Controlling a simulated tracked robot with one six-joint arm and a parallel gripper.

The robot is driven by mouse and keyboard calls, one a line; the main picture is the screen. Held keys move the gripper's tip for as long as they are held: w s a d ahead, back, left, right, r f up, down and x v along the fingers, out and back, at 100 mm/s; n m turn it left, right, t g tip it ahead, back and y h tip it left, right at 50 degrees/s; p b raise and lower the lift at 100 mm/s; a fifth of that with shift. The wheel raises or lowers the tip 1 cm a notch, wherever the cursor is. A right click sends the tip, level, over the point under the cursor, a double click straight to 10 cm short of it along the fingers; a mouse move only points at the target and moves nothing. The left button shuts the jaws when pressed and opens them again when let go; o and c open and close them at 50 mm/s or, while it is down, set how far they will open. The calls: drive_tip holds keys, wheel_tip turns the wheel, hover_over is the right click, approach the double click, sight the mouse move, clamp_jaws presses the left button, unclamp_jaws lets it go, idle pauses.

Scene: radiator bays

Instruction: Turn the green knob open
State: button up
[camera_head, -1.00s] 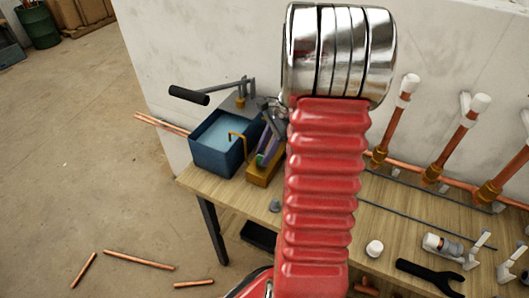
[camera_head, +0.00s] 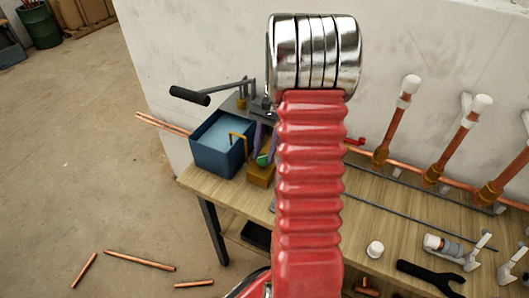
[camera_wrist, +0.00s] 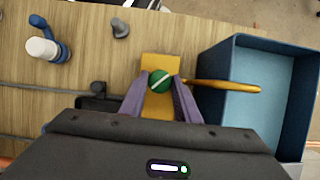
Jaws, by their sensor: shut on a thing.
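The green knob (camera_wrist: 160,81) with a pale stripe across its face sits on a yellow block (camera_wrist: 161,66) in the wrist view. My gripper (camera_wrist: 161,89) has its purple fingers on both sides of the knob and is shut on it. The stripe lies slanted in the wrist picture. In the head view the knob (camera_head: 263,160) shows as a small green spot beside my red arm, which hides part of the block and gripper. A brass spout (camera_wrist: 228,86) reaches from beside the knob over a blue tank.
The blue tank (camera_head: 205,159) of water stands at the bench's left end, close to my gripper. A black-handled lever (camera_head: 190,95) is behind it. Copper pipes (camera_head: 393,130) stand along the wall. A white cap (camera_head: 375,249) and black wrench (camera_head: 430,276) lie at the right.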

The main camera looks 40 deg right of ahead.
drive_tip(key=n, duration=0.2)
drive_tip(key=n+g+h, duration=0.1)
drive_tip(key=n, duration=0.1)
drive_tip(key=shift+w+a+n+g, duration=0.15)
drive_tip(key=shift+w+n+g, duration=0.05)
drive_tip(key=shift+n+g, duration=0.1)
drive_tip(key=n+g+h, duration=0.1)
drive_tip(key=n, duration=0.3)
drive_tip(key=shift+w+a, duration=0.1)
drive_tip(key=shift+n+h, duration=0.3)
drive_tip(key=shift+n, duration=0.1)
drive_tip(key=o, duration=1)
drive_tip(key=v, duration=1.3)
drive_tip(key=shift+w+r, duration=0.2)
drive_tip(key=shift+r, duration=0.1)
drive_tip(key=shift+s, duration=0.15)
